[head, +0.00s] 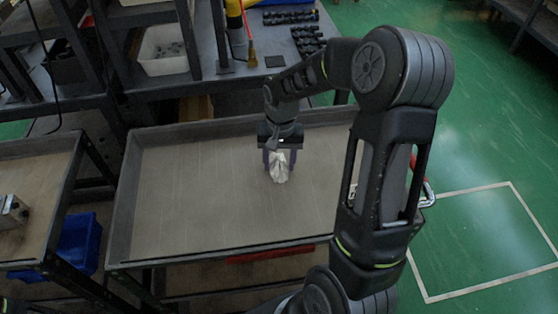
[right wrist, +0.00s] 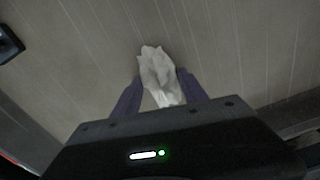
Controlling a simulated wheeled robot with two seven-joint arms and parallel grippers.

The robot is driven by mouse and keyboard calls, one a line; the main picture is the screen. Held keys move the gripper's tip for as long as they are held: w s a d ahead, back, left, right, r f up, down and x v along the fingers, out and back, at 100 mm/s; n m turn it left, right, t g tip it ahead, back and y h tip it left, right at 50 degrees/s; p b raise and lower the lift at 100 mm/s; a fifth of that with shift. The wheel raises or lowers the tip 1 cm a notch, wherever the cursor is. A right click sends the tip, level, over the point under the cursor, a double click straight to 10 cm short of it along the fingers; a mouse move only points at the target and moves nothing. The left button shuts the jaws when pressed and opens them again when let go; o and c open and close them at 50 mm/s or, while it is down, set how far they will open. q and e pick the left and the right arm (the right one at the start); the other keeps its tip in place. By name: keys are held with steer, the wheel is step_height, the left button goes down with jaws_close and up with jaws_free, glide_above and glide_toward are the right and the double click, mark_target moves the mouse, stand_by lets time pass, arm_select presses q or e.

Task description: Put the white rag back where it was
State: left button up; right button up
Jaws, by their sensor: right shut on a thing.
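The white rag (head: 279,168) is crumpled and hangs between the fingers of my right gripper (head: 280,160), over the tray-topped cart (head: 180,185). In the right wrist view the rag (right wrist: 157,72) sticks out past the fingertips of the right gripper (right wrist: 162,90), which is shut on it. I cannot tell whether its lower end touches the cart's surface. My left gripper does not show in the head view.
The cart's top is otherwise bare, with a raised rim. A workbench behind holds a white bin (head: 163,50) and several black parts (head: 306,38). Another cart with a metal block (head: 12,213) stands at left, a blue bin (head: 78,246) below. Green floor lies right.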

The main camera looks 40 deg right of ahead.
mark_target(280, 160)
steer(key=shift+f, duration=0.2)
steer(key=o, duration=1.3)
steer(key=shift+r, duration=0.15)
step_height(280, 160, up, 12)
steer(key=shift+s+d+r, duration=0.1)
steer(key=shift+d, duration=0.05)
